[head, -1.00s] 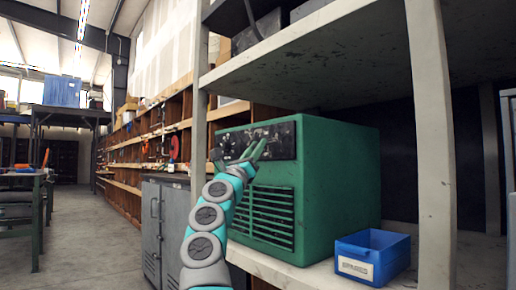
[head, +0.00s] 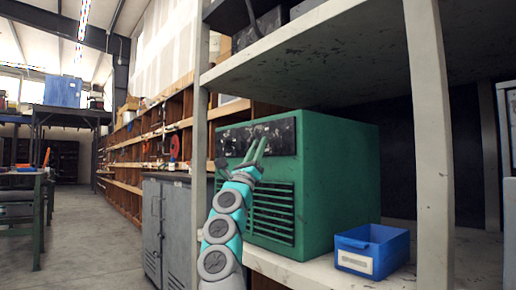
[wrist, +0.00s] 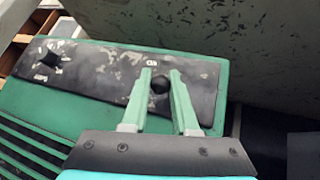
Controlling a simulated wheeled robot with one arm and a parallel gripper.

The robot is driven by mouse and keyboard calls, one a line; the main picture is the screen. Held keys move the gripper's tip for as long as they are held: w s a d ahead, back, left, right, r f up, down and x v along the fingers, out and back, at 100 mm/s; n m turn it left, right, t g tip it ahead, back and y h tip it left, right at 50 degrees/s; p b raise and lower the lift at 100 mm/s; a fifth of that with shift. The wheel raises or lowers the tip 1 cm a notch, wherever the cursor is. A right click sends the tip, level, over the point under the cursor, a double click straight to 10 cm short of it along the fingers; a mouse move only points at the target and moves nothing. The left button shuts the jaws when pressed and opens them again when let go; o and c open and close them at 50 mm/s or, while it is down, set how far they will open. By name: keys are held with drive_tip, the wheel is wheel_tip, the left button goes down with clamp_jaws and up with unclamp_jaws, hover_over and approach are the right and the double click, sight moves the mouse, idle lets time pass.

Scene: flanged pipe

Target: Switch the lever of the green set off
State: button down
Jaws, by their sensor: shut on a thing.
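The green set (head: 340,180) is a green metal box with a louvred front, standing on a shelf. Its black, worn control panel (head: 230,142) runs along the top of the front and also shows in the wrist view (wrist: 95,72). In the wrist view, the lever (wrist: 158,85) shows only as a dark rounded end between my two green fingers; the rest of it is hidden. My gripper (wrist: 160,78) is shut on it at the panel's right part. In the head view my gripper (head: 258,143) reaches up to the panel; the lever cannot be made out there.
A dark star-shaped knob (wrist: 50,61) sits on the panel's left part. A blue bin (head: 372,251) stands on the shelf to the right of the set. A pale shelf post (head: 431,150) rises in front on the right. A grey cabinet (head: 166,230) stands at left, with open floor beyond.

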drive_tip(key=c, duration=0.7)
unclamp_jaws()
drive_tip(key=shift+b+v, duration=0.5)
drive_tip(key=shift+v, duration=0.25)
drive_tip(key=shift+b+v, duration=0.6)
drive_tip(key=shift+v, duration=2.5)
